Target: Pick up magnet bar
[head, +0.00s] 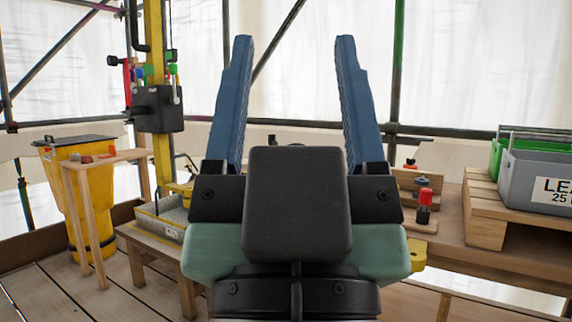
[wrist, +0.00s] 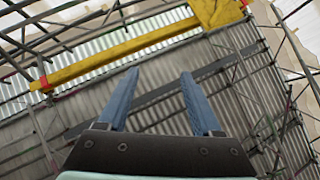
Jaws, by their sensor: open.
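My gripper (head: 294,42) is raised in the middle of the head view, its two blue fingers pointing up and spread wide apart with nothing between them. In the wrist view my gripper (wrist: 159,73) is also open and empty, facing the scaffold and roof sheeting overhead. I cannot surely pick out the magnet bar in either view. A small red and black object (head: 424,205) stands on a wooden board at the right, but I cannot tell what it is. My gripper and wrist hide the middle of the scene.
A workbench (head: 465,240) at the right bears a wooden pallet (head: 485,215), a grey crate (head: 535,180) and a green crate (head: 497,155). At the left are a yellow bin (head: 85,210), a wooden stand (head: 82,220), a yellow post (head: 155,40) and a low bench (head: 150,240) with a grey tray (head: 160,222).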

